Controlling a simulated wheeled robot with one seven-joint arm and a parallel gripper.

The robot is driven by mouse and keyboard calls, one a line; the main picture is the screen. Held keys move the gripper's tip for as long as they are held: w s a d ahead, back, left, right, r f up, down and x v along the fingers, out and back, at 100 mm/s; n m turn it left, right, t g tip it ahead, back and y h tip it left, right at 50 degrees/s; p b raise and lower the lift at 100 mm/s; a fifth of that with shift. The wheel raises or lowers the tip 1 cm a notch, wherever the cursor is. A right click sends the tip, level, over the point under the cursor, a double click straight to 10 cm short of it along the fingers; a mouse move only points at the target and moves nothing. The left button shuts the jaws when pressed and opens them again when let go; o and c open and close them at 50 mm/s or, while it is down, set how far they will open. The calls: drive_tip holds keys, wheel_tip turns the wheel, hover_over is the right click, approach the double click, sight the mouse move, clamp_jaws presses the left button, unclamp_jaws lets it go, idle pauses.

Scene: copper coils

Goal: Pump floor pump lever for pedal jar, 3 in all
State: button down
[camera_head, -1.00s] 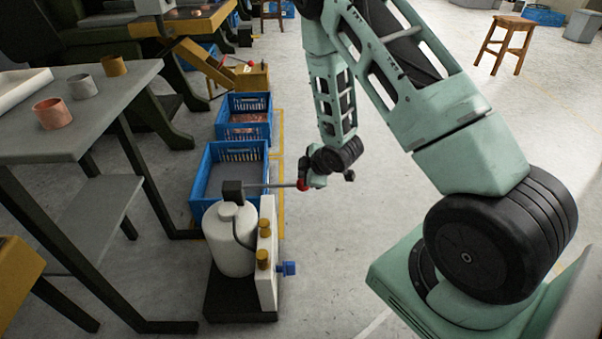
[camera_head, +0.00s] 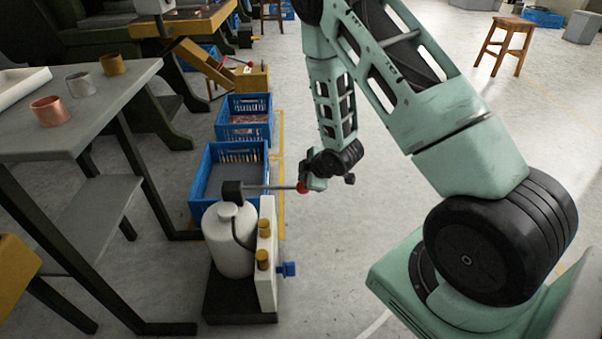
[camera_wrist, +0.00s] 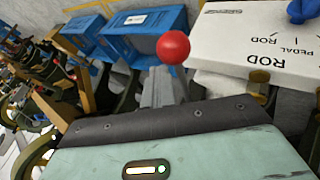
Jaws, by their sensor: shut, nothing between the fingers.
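The floor pump has a white jar (camera_head: 230,245) on a dark base, with a black block on top. A thin metal lever (camera_head: 268,187) runs right from that block, close to level, and ends in a red ball knob (camera_head: 302,187). My gripper (camera_head: 309,184) is at the knob end of the lever. In the wrist view the red knob (camera_wrist: 173,47) sits just beyond the grey fingers (camera_wrist: 160,88), which are shut with nothing between them. I cannot tell whether they touch the knob. The rod itself is hidden there. A white panel (camera_wrist: 240,45) reads "ROD" and "PEDAL".
Blue crates (camera_head: 210,215) stand right behind the pump, one with copper-coloured pieces. A grey table (camera_head: 110,125) with three rings is at the left. A blue knob (camera_head: 288,268) sticks out of the pump's side. The floor to the right is open, with a wooden stool (camera_head: 505,42) far back.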

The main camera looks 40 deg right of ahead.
drive_tip(key=shift+s+d+f+b, duration=0.1)
drive_tip(key=shift+f+b, duration=0.25)
drive_tip(key=shift+f, duration=0.2)
drive_tip(key=shift+s+d+f+b, duration=0.1)
drive_tip(key=shift+f+b, duration=0.25)
drive_tip(key=shift+f, duration=0.15)
idle(0.7)
drive_tip(key=shift+r, duration=0.1)
idle(0.5)
drive_tip(key=shift+w+a+r+p, duration=0.15)
drive_tip(key=shift+a+r+p, duration=0.05)
drive_tip(key=shift+r+p, duration=0.8)
drive_tip(key=shift+w+a+r+p, duration=0.1)
drive_tip(key=shift+a+r+p, duration=0.1)
drive_tip(key=shift+r+p, duration=0.8)
drive_tip(key=shift+w+a+r+p, duration=0.15)
drive_tip(key=shift+r+p, duration=0.85)
drive_tip(key=shift+r, duration=0.5)
drive_tip(key=r+p, duration=0.2)
drive_tip(key=r, duration=0.1)
drive_tip(key=r+p, duration=0.2)
drive_tip(key=shift+w+a, duration=0.2)
drive_tip(key=shift+a, duration=0.05)
